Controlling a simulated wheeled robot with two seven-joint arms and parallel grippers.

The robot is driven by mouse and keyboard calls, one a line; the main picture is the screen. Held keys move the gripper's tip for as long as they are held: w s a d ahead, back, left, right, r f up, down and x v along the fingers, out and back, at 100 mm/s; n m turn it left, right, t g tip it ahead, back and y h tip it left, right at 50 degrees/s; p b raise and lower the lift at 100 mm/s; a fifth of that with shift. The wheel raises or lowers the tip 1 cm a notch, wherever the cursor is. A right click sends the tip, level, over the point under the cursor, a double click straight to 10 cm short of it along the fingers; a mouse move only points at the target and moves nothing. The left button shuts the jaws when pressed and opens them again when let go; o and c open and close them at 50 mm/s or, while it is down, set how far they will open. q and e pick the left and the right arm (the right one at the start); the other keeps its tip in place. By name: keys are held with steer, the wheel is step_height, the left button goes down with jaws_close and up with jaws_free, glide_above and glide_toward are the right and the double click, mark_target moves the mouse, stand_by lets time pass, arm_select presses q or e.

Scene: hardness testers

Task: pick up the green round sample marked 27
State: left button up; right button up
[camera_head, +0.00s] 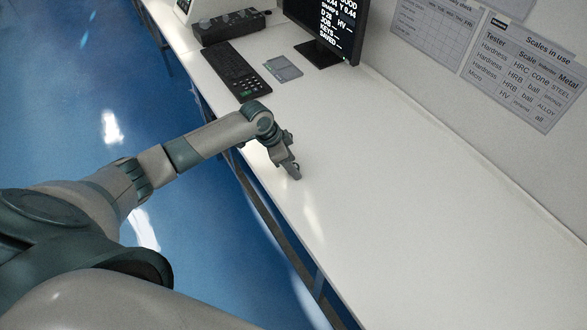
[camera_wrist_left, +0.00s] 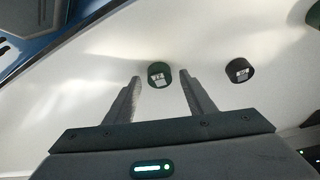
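A dark green round sample (camera_wrist_left: 160,82) with a small white label stands on the white table in the left wrist view. The number on the label is too blurred to read surely. My left gripper (camera_wrist_left: 160,76) is open, with one fingertip on either side of this sample and gaps visible on both sides. In the head view my left gripper (camera_head: 292,172) is low over the table near its left edge, and I cannot make out the sample there. A second, blackish round sample (camera_wrist_left: 240,70) with a label stands to the right in the wrist view. My right gripper is not in view.
The white table (camera_head: 420,220) is largely clear to the right of my gripper. A keyboard (camera_head: 236,70), a grey pad (camera_head: 283,68), a monitor (camera_head: 335,30) and a dark device (camera_head: 230,27) stand farther back. Wall charts (camera_head: 525,75) hang at the right.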

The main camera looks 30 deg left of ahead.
arm_select(q)
steer(key=c, duration=1)
steer(key=shift+o, duration=0.2)
steer(key=shift+r, duration=0.1)
steer(key=shift+w+r, duration=0.1)
steer(key=shift+r, duration=0.3)
step_height(320, 180, up, 3)
steer(key=shift+d+r+b, duration=0.1)
steer(key=shift+b, duration=0.85)
steer(key=s+d+r+b, duration=0.2)
steer(key=s+d+r, duration=0.5)
steer(key=d, duration=0.1)
steer(key=shift+s+d, duration=0.3)
steer(key=shift+s, duration=0.1)
steer(key=shift+f, duration=0.15)
